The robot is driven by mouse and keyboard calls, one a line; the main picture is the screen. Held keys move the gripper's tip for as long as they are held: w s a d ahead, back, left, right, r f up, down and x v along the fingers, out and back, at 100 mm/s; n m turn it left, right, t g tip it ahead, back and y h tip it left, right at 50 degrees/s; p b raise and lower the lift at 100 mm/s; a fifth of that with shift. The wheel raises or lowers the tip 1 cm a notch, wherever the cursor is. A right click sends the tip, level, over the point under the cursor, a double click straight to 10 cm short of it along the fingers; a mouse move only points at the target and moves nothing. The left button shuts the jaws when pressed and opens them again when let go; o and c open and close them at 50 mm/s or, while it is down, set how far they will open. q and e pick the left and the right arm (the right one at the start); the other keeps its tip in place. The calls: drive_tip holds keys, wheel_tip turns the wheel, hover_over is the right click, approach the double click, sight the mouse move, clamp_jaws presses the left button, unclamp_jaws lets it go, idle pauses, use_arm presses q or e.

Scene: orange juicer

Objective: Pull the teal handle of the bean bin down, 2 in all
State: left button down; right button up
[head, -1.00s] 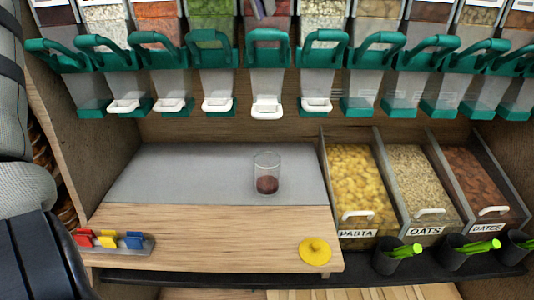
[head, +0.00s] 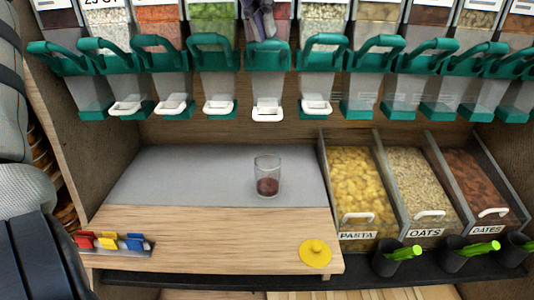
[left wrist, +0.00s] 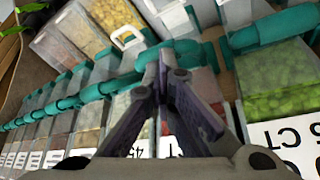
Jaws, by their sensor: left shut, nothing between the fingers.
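The bean bin (head: 267,82) is the middle dispenser of the top row, with clear walls and a white-handled flap below. Its teal handle (head: 268,47) is at the front, with my left gripper (head: 264,33) at its top edge. The gripper's purple-grey fingers are shut and empty, and hide part of the bin's front. In the left wrist view the shut fingertips (left wrist: 163,62) overlap the teal row; I cannot tell whether they touch the handle. A clear glass (head: 267,177) with dark red contents in its bottom stands below the bean bin. My right gripper is not in view.
Other dispensers with teal handles stand close on both sides. Pasta (head: 358,185), oats and dates bins stand at the right. A yellow lid (head: 316,253) and coloured clips (head: 110,242) lie near the counter's front edge. The grey mat (head: 190,172) is clear left of the glass.

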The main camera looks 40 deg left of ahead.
sight(265, 42)
use_arm(q)
drive_tip(key=shift+s+d+f, duration=0.1)
drive_tip(key=shift+f, duration=1.3)
drive_tip(key=shift+w+f, duration=0.2)
drive_tip(key=shift+f, duration=0.35)
drive_tip(key=shift+r, duration=0.15)
drive_tip(key=shift+w+a+r, duration=0.1)
drive_tip(key=shift+a+r, duration=0.05)
drive_tip(key=shift+r, duration=1.45)
drive_tip(key=shift+w+a+r, duration=0.1)
drive_tip(key=shift+r, duration=1.45)
drive_tip(key=shift+s, duration=0.1)
drive_tip(key=s+d+r, duration=0.2)
drive_tip(key=s+r, duration=0.1)
drive_tip(key=r, duration=0.2)
drive_tip(key=shift+d, duration=0.25)
